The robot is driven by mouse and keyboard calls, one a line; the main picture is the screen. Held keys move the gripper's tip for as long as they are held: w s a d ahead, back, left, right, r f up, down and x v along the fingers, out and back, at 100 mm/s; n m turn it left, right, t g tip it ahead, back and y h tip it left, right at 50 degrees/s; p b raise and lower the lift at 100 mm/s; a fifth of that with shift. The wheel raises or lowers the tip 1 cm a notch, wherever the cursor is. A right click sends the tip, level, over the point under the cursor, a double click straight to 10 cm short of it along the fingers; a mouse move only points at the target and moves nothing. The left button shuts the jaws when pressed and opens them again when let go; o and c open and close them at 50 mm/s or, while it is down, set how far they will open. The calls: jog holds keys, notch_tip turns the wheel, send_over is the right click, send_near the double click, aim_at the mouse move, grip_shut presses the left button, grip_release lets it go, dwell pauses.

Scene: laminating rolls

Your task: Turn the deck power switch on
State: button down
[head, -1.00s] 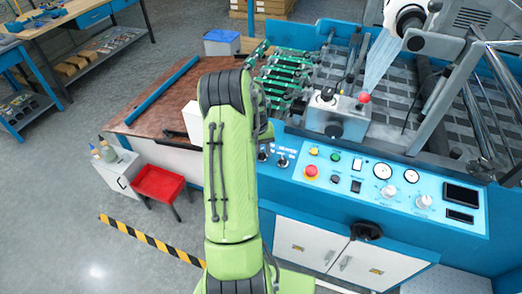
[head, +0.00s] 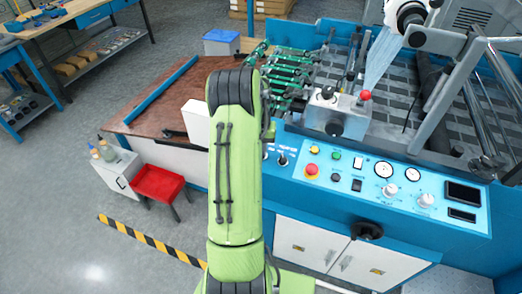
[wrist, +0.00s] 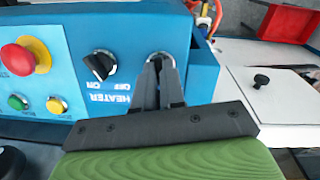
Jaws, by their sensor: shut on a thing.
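My gripper (wrist: 160,70) shows in the wrist view with its two dark fingers close together over the end switch of the blue panel. It is shut on this switch, the deck power switch (wrist: 159,55). Only the switch's rim shows around the fingertips; its lever and label are hidden, so I cannot tell its position. Beside it on the panel is the black heater switch (wrist: 100,65), with its label upside down in this view. In the head view my green arm hides the gripper, and the heater switch (head: 283,160) shows just right of the arm.
A red emergency stop (wrist: 20,58) on a yellow base, a green button (wrist: 18,102) and a yellow button (wrist: 57,105) sit farther along the panel.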

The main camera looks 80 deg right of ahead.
jog(key=m, duration=0.2)
jog(key=m+b, duration=0.1)
jog(key=m, duration=0.1)
jog(key=shift+s+a+f+m+t, duration=0.1)
jog(key=shift+a+f+m+t, duration=0.1)
jog(key=shift+m+t, duration=0.15)
jog(key=shift+f+m+t, duration=0.1)
jog(key=shift+m+t, duration=0.25)
jog(key=shift+m, duration=1.4)
jog(key=shift+a+b, duration=0.1)
jog(key=shift+b, duration=0.2)
jog(key=c, duration=1.2)
grip_release()
jog(key=shift+r, duration=0.4)
notch_tip(320, 180, up, 15)
jog(key=s+p, duration=0.1)
jog(key=p, duration=0.1)
jog(key=shift+s+a, duration=0.2)
jog(key=shift+a, duration=0.1)
